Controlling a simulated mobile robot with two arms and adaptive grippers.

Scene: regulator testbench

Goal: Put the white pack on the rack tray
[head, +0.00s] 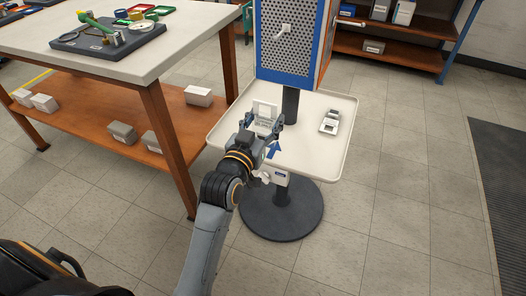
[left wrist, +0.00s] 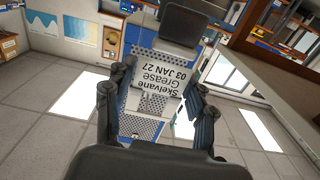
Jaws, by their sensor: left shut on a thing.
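The white pack (head: 265,110) is held between the fingers of my left gripper (head: 266,124), over the left part of the rack tray in the head view. In the left wrist view the pack (left wrist: 160,76) shows a printed label, "Skelvane Grease 03 JAN 27", upside down between the two fingers (left wrist: 160,100). The rack tray (head: 312,163) is a cream, rimmed tray around a dark post. I cannot tell whether the pack touches the tray. My right gripper is not in view.
A small white and grey device (head: 330,121) lies on the tray's right side. A blue-edged perforated panel (head: 288,45) rises above the tray. A workbench (head: 130,55) with boxes on its lower shelf stands left. The tray's front right is clear.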

